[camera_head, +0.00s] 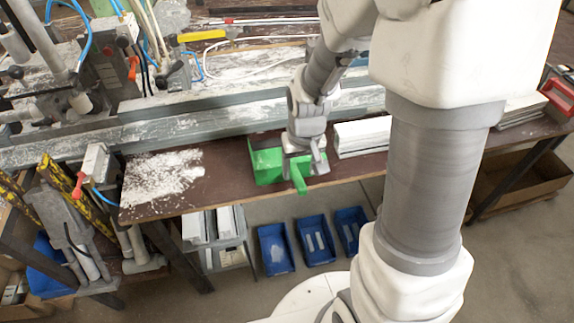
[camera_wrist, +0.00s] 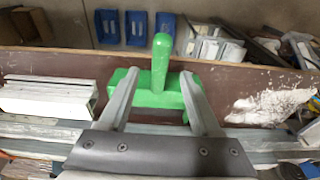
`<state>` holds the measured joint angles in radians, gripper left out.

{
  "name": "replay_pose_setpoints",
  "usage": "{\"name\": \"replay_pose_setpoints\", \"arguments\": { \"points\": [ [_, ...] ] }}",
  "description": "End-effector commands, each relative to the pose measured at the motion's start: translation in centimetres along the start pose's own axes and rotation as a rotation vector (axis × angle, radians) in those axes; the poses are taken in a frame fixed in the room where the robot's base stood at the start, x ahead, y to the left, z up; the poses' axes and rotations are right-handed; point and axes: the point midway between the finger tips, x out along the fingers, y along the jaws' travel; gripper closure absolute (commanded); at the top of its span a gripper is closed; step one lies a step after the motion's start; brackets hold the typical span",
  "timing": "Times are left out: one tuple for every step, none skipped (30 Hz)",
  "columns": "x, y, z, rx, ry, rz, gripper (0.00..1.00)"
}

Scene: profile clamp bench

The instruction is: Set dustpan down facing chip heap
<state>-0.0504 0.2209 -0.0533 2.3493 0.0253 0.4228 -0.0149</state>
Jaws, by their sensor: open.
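The green dustpan (camera_head: 266,165) rests on the brown bench top, with its handle (camera_head: 298,181) toward the front edge. The white chip heap (camera_head: 163,178) lies to its left on the bench, with a bare strip of bench between them. My gripper (camera_head: 306,168) is over the handle end of the dustpan and hides part of it. The chip heap also shows at right there (camera_wrist: 270,106). Contact between fingers and dustpan cannot be told.
A stack of white profiles (camera_head: 362,136) stands right of the dustpan. A long grey profile rail (camera_head: 220,120) runs behind. Blue bins (camera_head: 274,250) sit below the bench front. A red-handled clamp tool (camera_head: 80,184) is at the left end.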

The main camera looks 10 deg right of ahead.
Motion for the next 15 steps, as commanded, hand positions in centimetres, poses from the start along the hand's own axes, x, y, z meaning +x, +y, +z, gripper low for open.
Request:
{"name": "replay_pose_setpoints", "arguments": {
  "points": [
    [1.5, 0.0, 0.1, 0.0, -0.001, 0.0, 0.35],
    [1.9, 0.0, 0.1, 0.0, -0.001, 0.0, 0.35],
    [2.5, 0.0, 0.1, 0.0, 0.0, 0.0, 0.35],
    [2.9, 0.0, 0.1, 0.0, 0.0, 0.0, 0.35],
    [3.2, 0.0, 0.1, 0.0, 0.001, 0.0, 0.35],
    [3.7, 0.0, 0.1, 0.0, 0.001, 0.0, 0.35],
    [4.0, 0.0, 0.0, 0.0, 0.001, 0.0, 0.35],
    [4.3, 0.0, 0.0, 0.0, 0.001, 0.0, 0.35],
    [4.5, 0.0, 0.0, 0.0, 0.001, 0.0, 0.35],
    [4.7, 0.0, 0.0, 0.0, 0.001, 0.0, 0.35],
    [4.8, 0.0, 0.0, 0.0, 0.001, 0.0, 0.35],
    [4.9, 0.0, 0.0, 0.0, 0.002, 0.0, 0.35],
    [5.0, 0.0, 0.0, 0.0, 0.002, 0.0, 0.35],
    [5.0, 0.0, -0.1, 0.0, 0.002, 0.0, 0.35],
    [5.0, 0.0, -0.1, 0.0, 0.002, 0.0, 0.35]
  ]
}}
